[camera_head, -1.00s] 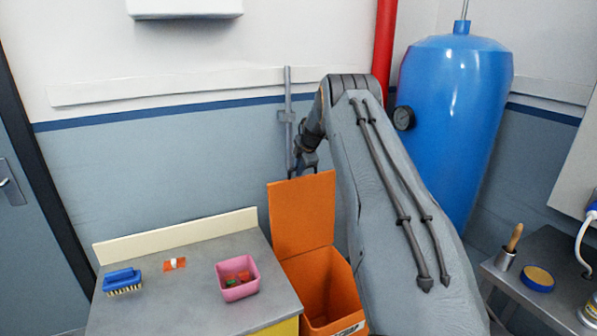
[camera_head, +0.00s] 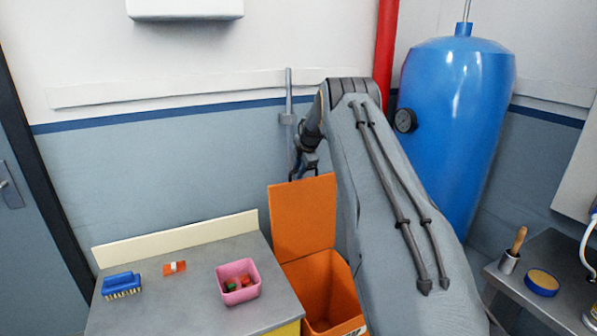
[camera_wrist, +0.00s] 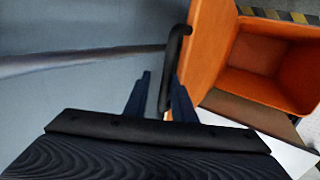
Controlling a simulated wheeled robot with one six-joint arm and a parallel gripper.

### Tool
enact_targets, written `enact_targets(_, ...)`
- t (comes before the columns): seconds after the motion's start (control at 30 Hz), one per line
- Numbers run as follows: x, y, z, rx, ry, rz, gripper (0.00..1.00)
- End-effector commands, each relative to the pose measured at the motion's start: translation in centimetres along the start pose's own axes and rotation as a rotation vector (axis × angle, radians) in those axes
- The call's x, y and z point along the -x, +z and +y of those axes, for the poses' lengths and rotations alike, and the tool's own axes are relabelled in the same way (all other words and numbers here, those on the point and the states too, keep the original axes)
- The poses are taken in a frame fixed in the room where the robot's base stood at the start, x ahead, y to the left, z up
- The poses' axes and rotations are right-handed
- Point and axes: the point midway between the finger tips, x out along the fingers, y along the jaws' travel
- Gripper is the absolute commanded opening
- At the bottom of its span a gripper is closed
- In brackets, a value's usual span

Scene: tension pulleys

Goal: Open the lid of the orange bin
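The orange bin (camera_head: 330,290) stands beside the grey counter, and its inside is visible. Its orange lid (camera_head: 303,218) stands upright at the back, open. In the wrist view the lid (camera_wrist: 207,45) is seen nearly edge-on, with a black handle (camera_wrist: 172,70) on its outer side. The open bin (camera_wrist: 262,60) is to the right. My gripper (camera_wrist: 162,92) has its two dark fingers apart, one on each side of the handle, with a gap visible on the left. In the head view my gripper (camera_head: 303,168) is at the lid's top edge, partly hidden.
The counter (camera_head: 190,305) on the left holds a pink tub (camera_head: 238,292), a blue brush (camera_head: 121,281) and a small orange item (camera_head: 174,268). A blue tank (camera_head: 455,120) and red pipe (camera_head: 386,50) stand behind my arm. A grey wall pipe (camera_head: 288,110) is close to my gripper.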

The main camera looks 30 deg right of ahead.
Motion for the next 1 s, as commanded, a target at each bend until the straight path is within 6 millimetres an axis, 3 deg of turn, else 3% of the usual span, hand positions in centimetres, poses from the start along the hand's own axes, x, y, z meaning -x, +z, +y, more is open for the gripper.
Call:
enact_targets(0.03, -0.6, -0.1, -0.8, -0.001, -0.014, 0.004, 0.29)
enact_targets(0.37, 0.0, -0.2, -0.8, 0.0, -0.016, 0.005, 0.29)
enact_targets(0.7, 4.9, -0.1, -0.1, 0.001, -0.002, 0.002, 0.29)
enact_targets(1.0, 7.5, -0.2, -0.1, 0.001, -0.001, 0.001, 0.29)
